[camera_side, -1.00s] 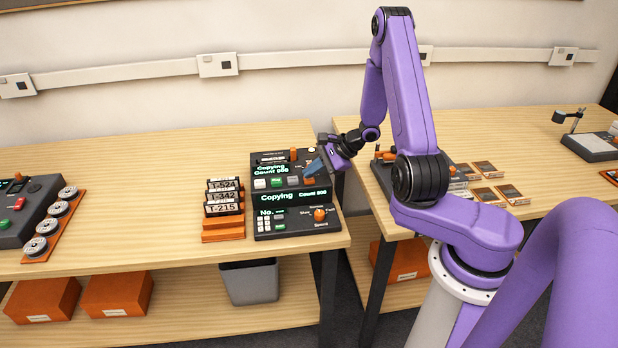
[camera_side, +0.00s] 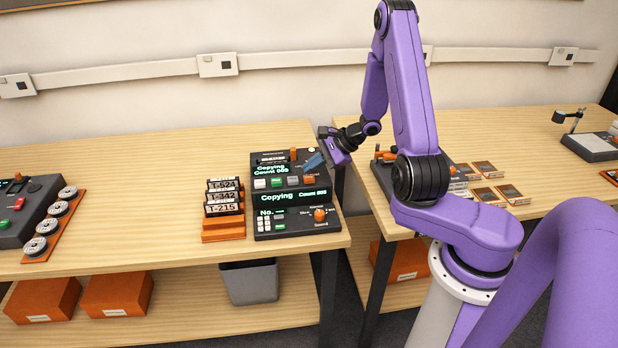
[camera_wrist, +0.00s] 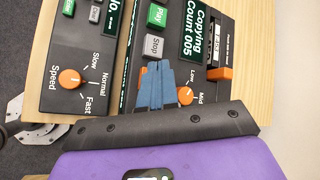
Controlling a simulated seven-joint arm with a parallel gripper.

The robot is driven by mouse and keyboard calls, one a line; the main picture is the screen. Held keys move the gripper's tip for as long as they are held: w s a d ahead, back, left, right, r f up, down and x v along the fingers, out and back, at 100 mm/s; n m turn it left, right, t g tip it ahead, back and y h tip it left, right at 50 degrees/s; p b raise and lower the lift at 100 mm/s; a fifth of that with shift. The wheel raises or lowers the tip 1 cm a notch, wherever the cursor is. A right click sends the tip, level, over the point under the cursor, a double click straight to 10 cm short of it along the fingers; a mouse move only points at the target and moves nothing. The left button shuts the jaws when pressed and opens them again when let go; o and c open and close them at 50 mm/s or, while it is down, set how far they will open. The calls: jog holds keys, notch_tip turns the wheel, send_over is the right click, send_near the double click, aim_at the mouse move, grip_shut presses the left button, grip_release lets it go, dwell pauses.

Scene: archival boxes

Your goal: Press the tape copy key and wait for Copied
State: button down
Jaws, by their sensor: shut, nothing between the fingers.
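The tape copier (camera_side: 257,160) is a dark sloped unit at the right end of the left table. Its green display (camera_side: 270,170) reads Copying Count 005, and it also shows in the wrist view (camera_wrist: 196,38). Its key row has a white key, a green Play key (camera_wrist: 156,15), a grey Stop key (camera_wrist: 152,46) and an orange key (camera_side: 308,180). In the wrist view the blue fingers largely cover the orange key, so its label is hidden. My gripper (camera_side: 313,163) is shut and empty, over the copier's right side near that key; in the side view its tips look apart from it.
A lower unit with a Copying display (camera_side: 293,196) and an orange Speed knob (camera_wrist: 69,79) stands in front. Labelled tapes (camera_side: 222,197) stand in an orange rack to the left. A grey bin (camera_side: 250,283) is below. The left table's middle is clear.

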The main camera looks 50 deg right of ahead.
aim_at(312, 178)
jog(key=shift+r, duration=2.5)
dwell(1.6)
